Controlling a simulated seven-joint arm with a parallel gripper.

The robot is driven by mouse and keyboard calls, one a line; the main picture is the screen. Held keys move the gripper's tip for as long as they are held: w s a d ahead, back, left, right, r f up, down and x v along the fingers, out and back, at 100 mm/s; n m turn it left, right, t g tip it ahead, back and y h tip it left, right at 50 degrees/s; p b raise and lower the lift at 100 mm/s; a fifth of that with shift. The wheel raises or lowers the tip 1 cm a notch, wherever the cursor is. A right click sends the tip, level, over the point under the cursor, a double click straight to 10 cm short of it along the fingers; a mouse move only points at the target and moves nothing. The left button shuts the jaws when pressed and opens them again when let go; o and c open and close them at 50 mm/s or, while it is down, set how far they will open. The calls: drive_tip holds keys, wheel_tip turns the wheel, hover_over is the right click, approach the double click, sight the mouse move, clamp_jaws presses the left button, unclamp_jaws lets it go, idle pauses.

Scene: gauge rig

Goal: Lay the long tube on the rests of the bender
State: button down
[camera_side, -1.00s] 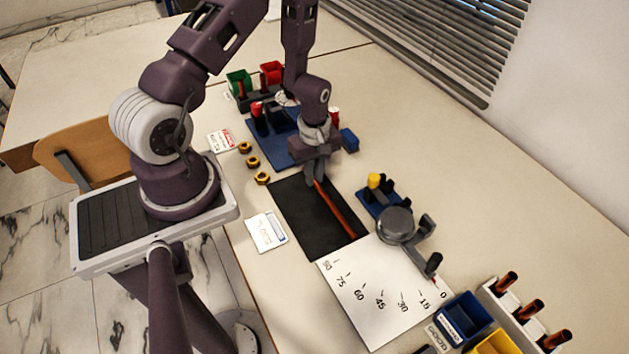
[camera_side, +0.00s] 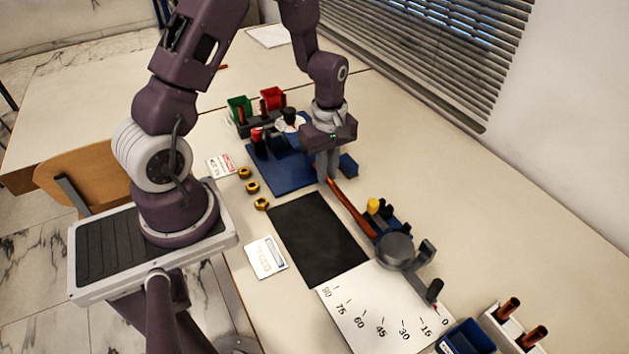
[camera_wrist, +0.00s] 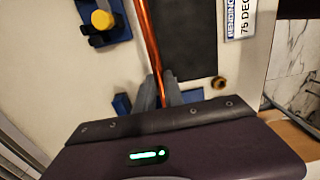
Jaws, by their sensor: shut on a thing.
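The long copper tube (camera_side: 350,207) is held near its far end by my gripper (camera_side: 329,178), which is shut on it. In the side view the tube slants down and right from the fingers toward the bender (camera_side: 396,249), between the black mat and the bender's blue base. In the wrist view the tube (camera_wrist: 148,38) runs up from the fingertips (camera_wrist: 161,93). The bender has a grey round former, a dark arm and a yellow-capped post (camera_wrist: 103,19). I cannot tell whether the tube touches the rests, and its height is unclear.
The black mat (camera_side: 318,240) is bare. An angle sheet (camera_side: 378,308) lies in front of the bender. A blue board (camera_side: 279,170) with tools and red and green bins stands behind. Brass rings (camera_side: 252,187) and a card (camera_side: 266,257) lie left. A rack of short tubes (camera_side: 517,325) is front right.

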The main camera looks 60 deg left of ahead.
drive_tip(key=w+d+r, duration=0.2)
drive_tip(key=w+d, duration=0.8)
drive_tip(key=d, duration=0.4)
drive_tip(key=shift+w+r, duration=0.2)
drive_tip(key=shift+w, duration=0.05)
drive_tip(key=shift+f, duration=4.4)
drive_tip(key=c, duration=1.5)
unclamp_jaws()
drive_tip(key=shift+o, duration=0.7)
drive_tip(key=shift+w+r, duration=0.1)
drive_tip(key=shift+r, duration=0.3)
wheel_tip(320, 180, up, 6)
drive_tip(key=shift+r, duration=0.15)
